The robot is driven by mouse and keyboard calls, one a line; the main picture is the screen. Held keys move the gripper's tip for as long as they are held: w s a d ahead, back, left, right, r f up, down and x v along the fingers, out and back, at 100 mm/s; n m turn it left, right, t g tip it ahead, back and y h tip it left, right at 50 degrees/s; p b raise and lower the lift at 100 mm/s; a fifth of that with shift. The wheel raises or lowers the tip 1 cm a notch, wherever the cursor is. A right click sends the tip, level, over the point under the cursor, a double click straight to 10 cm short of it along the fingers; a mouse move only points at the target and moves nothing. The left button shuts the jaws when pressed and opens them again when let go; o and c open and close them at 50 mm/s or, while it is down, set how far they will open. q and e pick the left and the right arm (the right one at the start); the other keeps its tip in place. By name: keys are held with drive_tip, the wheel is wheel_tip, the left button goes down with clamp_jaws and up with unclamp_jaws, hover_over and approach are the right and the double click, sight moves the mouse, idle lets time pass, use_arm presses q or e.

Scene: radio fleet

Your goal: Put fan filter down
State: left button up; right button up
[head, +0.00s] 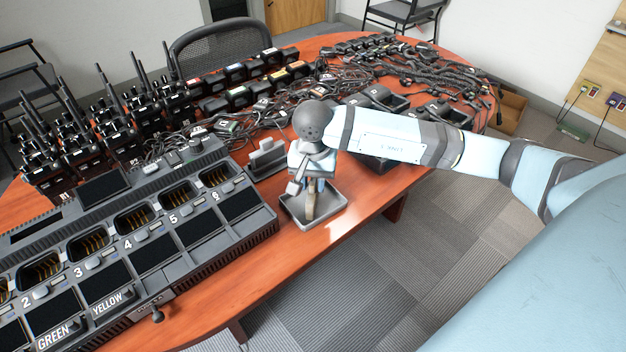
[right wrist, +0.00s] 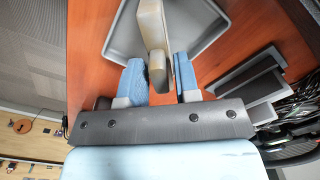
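A beige, block-like piece (head: 311,205), probably the fan filter, stands at a tilt in or just over a grey tray (head: 338,213) at the table's front edge. My right gripper (head: 306,187) points down over the tray. In the right wrist view the beige piece (right wrist: 152,28) reaches up between my blue fingertips (right wrist: 163,75). It is close to the left finger, and a narrow gap seems to show beside the right one. I cannot tell whether the fingers grip it, or whether it touches the tray floor (right wrist: 195,25). My left gripper is out of view.
A large charger with numbered bays (head: 140,240) stands left of the tray. A grey slotted holder (head: 266,160) is just behind the tray. Radios (head: 70,150), batteries and tangled cables (head: 400,70) crowd the back. A bare strip of table (head: 245,262) runs along the front.

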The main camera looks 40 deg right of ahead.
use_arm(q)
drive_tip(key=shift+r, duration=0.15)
use_arm(e)
drive_tip(key=shift+o, duration=0.5)
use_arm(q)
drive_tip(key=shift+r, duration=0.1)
use_arm(e)
drive_tip(key=shift+r, duration=0.1)
drive_tip(key=shift+r, duration=0.3)
use_arm(q)
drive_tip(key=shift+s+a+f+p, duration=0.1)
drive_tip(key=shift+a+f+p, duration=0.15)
drive_tip(key=shift+p, duration=0.55)
use_arm(e)
wheel_tip(320, 180, up, 12)
drive_tip(key=shift+f, duration=0.2)
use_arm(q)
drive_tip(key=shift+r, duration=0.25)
